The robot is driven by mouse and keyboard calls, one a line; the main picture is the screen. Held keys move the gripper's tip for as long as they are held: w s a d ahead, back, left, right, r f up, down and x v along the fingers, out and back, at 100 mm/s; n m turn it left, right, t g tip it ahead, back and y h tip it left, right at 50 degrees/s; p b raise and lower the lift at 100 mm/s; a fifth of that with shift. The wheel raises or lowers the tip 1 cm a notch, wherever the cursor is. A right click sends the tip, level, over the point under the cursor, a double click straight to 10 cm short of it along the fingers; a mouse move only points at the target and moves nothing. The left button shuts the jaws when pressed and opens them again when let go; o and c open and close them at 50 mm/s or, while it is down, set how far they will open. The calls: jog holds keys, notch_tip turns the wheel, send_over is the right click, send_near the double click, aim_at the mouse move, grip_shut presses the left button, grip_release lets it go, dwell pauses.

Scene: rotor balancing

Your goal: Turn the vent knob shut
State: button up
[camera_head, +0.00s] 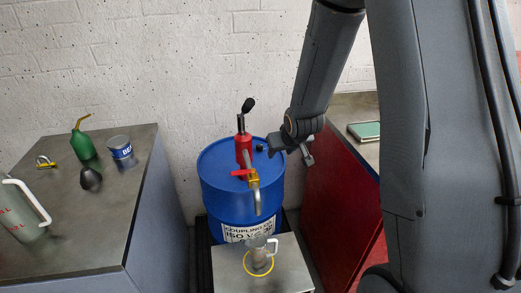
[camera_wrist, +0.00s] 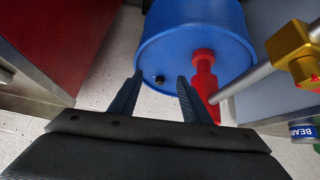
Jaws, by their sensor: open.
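The vent knob (camera_head: 260,148) is a small black knob near the right rim of the drum's lid. In the wrist view the vent knob (camera_wrist: 160,79) shows between the finger lines, beyond the fingertips. My gripper (camera_head: 291,151) is open and empty, just right of the knob and apart from it in the head view. Its two dark fingers (camera_wrist: 158,82) point toward the drum lid in the wrist view.
A red pump (camera_head: 243,150) with a brass tap (camera_head: 254,180) rises from the lid beside the knob. A steel stand (camera_head: 290,265) with a clear jug is in front. The left bench (camera_head: 90,215) holds cans. A red cabinet (camera_head: 335,200) stands right.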

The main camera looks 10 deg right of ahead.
aim_at(261, 147)
jog(key=w+f+t, duration=0.1)
jog(key=w+f, duration=0.2)
jog(key=w, duration=0.1)
jog(key=w+f+t+y+b, duration=0.1)
jog(key=w+f+t, duration=0.1)
jog(key=w, duration=0.3)
jog(key=w+f+n+t+y, duration=0.1)
jog(key=w+f+t, duration=0.1)
jog(key=w+f, duration=0.2)
jog(key=shift+w+a+f+b, duration=0.2)
jog(key=shift+w+f+b, duration=0.1)
jog(key=shift+w+b, duration=0.1)
jog(key=shift+w+a+f+t, duration=0.1)
jog(key=shift+w+f+t, duration=0.2)
jog(key=shift+w+t, duration=0.1)
jog(key=shift+p+x, duration=0.65)
jog(key=shift+x, duration=3.1)
jog(key=shift+a, duration=0.15)
jog(key=c, duration=1)
jog(key=shift+c, duration=0.2)
